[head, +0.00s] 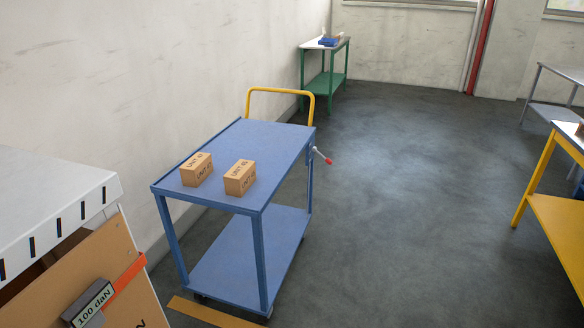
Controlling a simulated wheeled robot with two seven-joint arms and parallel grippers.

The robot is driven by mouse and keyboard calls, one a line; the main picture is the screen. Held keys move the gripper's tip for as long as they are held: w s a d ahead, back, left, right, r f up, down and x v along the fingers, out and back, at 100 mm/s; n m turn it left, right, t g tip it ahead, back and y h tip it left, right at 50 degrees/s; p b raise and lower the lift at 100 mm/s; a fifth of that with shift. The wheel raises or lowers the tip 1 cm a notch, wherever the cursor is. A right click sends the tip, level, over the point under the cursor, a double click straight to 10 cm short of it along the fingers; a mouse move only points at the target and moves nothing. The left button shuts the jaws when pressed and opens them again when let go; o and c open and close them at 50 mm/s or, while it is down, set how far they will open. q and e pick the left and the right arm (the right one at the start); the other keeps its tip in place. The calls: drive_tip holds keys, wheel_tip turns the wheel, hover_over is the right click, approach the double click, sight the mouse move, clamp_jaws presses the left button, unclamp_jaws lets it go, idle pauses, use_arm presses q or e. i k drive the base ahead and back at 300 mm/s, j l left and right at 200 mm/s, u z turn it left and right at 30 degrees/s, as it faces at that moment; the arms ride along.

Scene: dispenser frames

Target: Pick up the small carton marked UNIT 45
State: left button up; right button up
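Two small brown cartons stand on the top shelf of a blue trolley (225,150). The left carton (196,169) and the right carton (240,177) are a short gap apart, both upright near the trolley's near end. Each has dark "UNIT" lettering on its top and front. The numbers are too small to read surely, so I cannot tell which is UNIT 45. Neither of my grippers is in view, and nothing is touching the cartons.
A white-topped cabinet with a brown panel (95,270) fills the near left. The trolley has a yellow handle (282,91) at its far end. A green table (325,82) stands far back, a yellow-legged table (560,190) at right.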

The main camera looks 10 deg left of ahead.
sight(238, 179)
drive_tip(key=i+l+z, duration=0.2)
drive_tip(key=i, duration=0.45)
drive_tip(key=i+l+z, duration=0.1)
drive_tip(key=i+z, duration=0.15)
drive_tip(key=i, duration=0.4)
drive_tip(key=i+l+u, duration=0.1)
drive_tip(key=i+u, duration=0.3)
drive_tip(key=i+l+u, duration=0.2)
drive_tip(key=i+u, duration=0.25)
drive_tip(key=i+l+u, duration=0.1)
drive_tip(key=i+u, duration=0.15)
drive_tip(key=u, duration=0.15)
drive_tip(key=i+l+u, duration=0.15)
drive_tip(key=u, duration=0.2)
drive_tip(key=i+l+u, duration=0.2)
drive_tip(key=u, duration=0.2)
drive_tip(key=i+l+u, duration=0.15)
drive_tip(key=l+u, duration=0.25)
drive_tip(key=i+l+u, duration=0.3)
drive_tip(key=k, duration=0.1)
